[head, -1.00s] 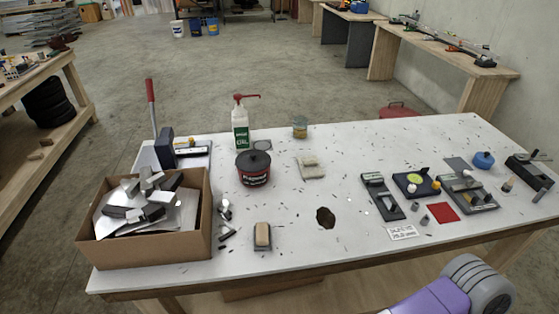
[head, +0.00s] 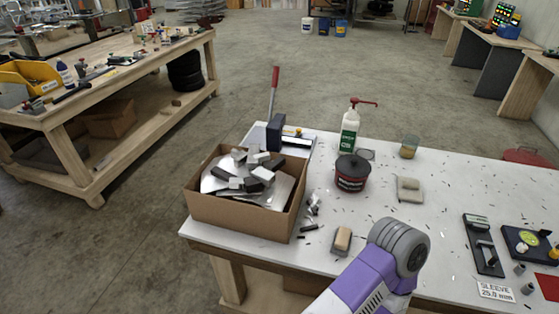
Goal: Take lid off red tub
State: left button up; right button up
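A dark tub (head: 352,178) with a red label band stands upright on the white-topped table (head: 430,250). Its black lid (head: 352,163), with a small knob on top, sits on it. No gripper is near the tub. Part of my own purple and grey arm comes up from the bottom edge in front of the table. Neither gripper shows in the head view.
Left of the tub stands a cardboard box (head: 235,214) of metal offcuts, with a red-handled lever tool (head: 274,95) behind. A pump bottle (head: 349,130) and a glass jar (head: 409,147) stand behind the tub. A brush (head: 342,238) lies in front.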

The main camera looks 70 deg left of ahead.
aim_at(353, 166)
jog(key=u, duration=1.85)
